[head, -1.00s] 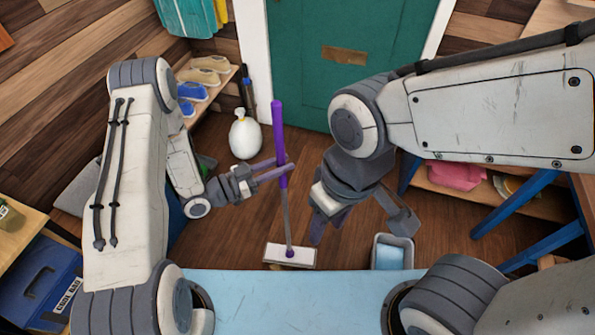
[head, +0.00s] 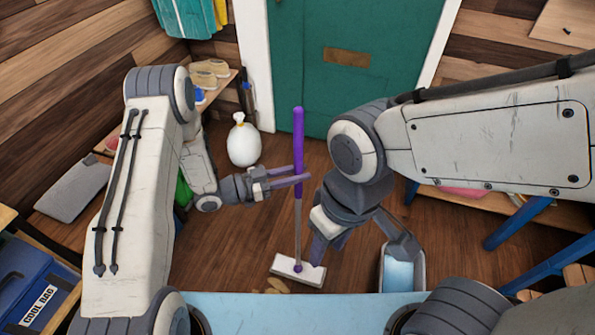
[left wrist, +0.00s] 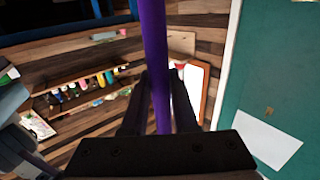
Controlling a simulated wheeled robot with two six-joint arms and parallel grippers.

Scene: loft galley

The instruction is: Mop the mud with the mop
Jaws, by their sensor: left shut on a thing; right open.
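The mop has a purple and grey handle (head: 298,135) and a flat white head (head: 297,271). It stands nearly upright with its head low at the floor; whether it touches cannot be told. My left gripper (head: 304,173) is shut around the purple part of the handle, which also crosses the left wrist view (left wrist: 156,65). A small tan-brown patch, likely the mud (head: 275,286), lies on the floor left of the mop head, partly hidden by my blue-topped base. My right gripper (head: 360,245) is open and empty, right of the mop.
A grey bucket (head: 384,272) with pale blue inside stands right of the mop. A white tied bag (head: 243,143) sits by the teal door (head: 300,85). A shoe shelf is at the left, a blue-legged bench at the right.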

